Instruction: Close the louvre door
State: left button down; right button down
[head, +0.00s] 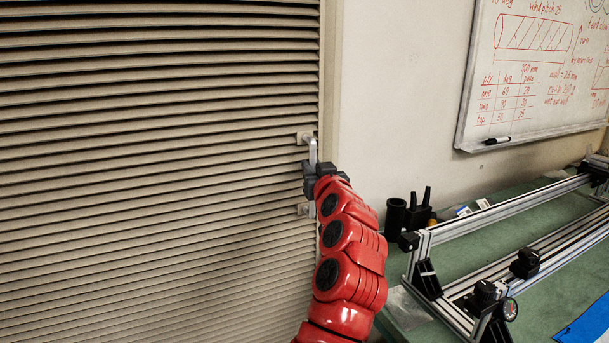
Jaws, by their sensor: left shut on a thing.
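The louvre door (150,180) fills the left half of the head view, a beige panel of horizontal slats. Its right edge lies along the frame post (330,80), and I see no clear gap there. A pale upright handle (313,150) sits near that edge on two small mounts. My left gripper (312,178), dark at the end of my red arm, is shut on the handle about its middle. The gripper hides that part of the handle. My right gripper is not in view.
A green-topped bench (530,215) stands at the right with an aluminium rail frame (500,255) on it. Black holders (408,212) stand at its back left corner, close to my arm. A whiteboard (540,75) hangs on the wall above.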

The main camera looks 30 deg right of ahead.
pick_arm(q)
jog(key=shift+s+d+r, duration=0.1)
jog(key=shift+d, duration=0.1)
jog(key=c, duration=1)
grip_release()
jog(key=shift+o, duration=0.9)
jog(key=shift+d, duration=0.2)
jog(key=shift+a, duration=0.1)
jog(key=p+v, duration=0.1)
jog(key=v, duration=1.6)
jog(key=shift+a, duration=0.15)
jog(key=shift+s, duration=0.1)
